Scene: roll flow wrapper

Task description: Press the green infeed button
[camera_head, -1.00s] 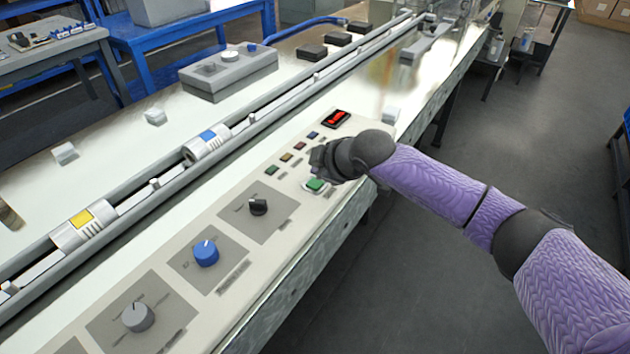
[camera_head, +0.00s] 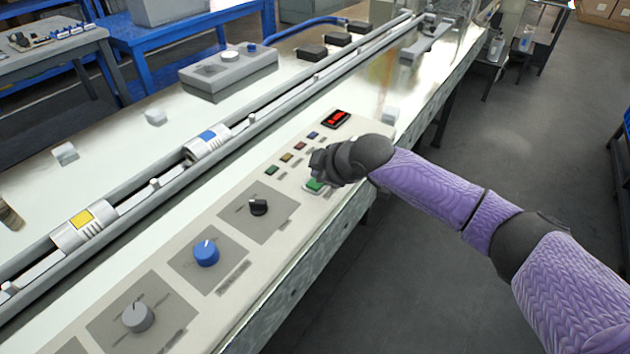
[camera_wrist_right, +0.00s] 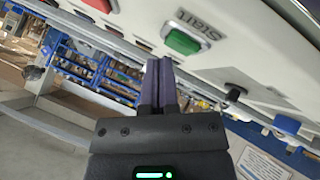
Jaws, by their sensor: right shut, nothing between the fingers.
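The larger green button (camera_head: 314,185) sits on the pale control panel (camera_head: 290,195), near its right edge. In the head view it is partly hidden by my right gripper (camera_head: 318,164). My left gripper is not in view.
Open floor lies to the right.

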